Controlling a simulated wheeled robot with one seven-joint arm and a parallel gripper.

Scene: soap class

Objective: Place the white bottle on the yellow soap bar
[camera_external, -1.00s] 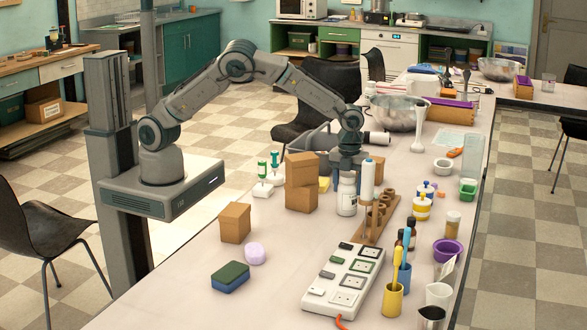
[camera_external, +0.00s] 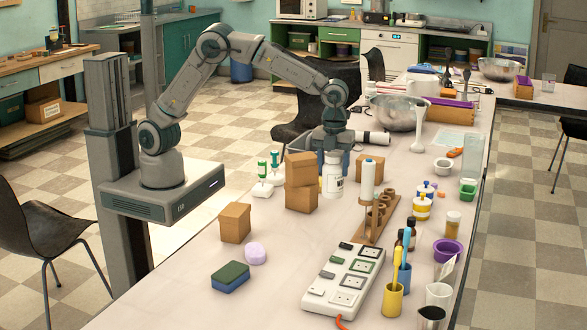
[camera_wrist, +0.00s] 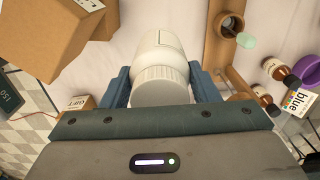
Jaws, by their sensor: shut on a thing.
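The white bottle (camera_external: 334,182) has a printed label and hangs upright beneath my gripper (camera_external: 334,158), beside the stacked cardboard boxes. In the wrist view the bottle's ribbed cap (camera_wrist: 160,88) lies between the two blue fingers of my gripper (camera_wrist: 161,92), which are shut on it. The bottle seems to be clear of the table, but the gap under it is hard to judge. A thin yellow patch (camera_external: 320,184), probably the yellow soap bar, shows between the boxes and the bottle. The rest of it is hidden.
Two stacked cardboard boxes (camera_external: 300,184) stand close left of the bottle. A wooden rack (camera_external: 376,219) with a tube stands close right. A lilac soap (camera_external: 256,253), a sponge (camera_external: 230,277) and a power strip (camera_external: 343,279) lie nearer the front. A metal bowl (camera_external: 397,112) stands behind.

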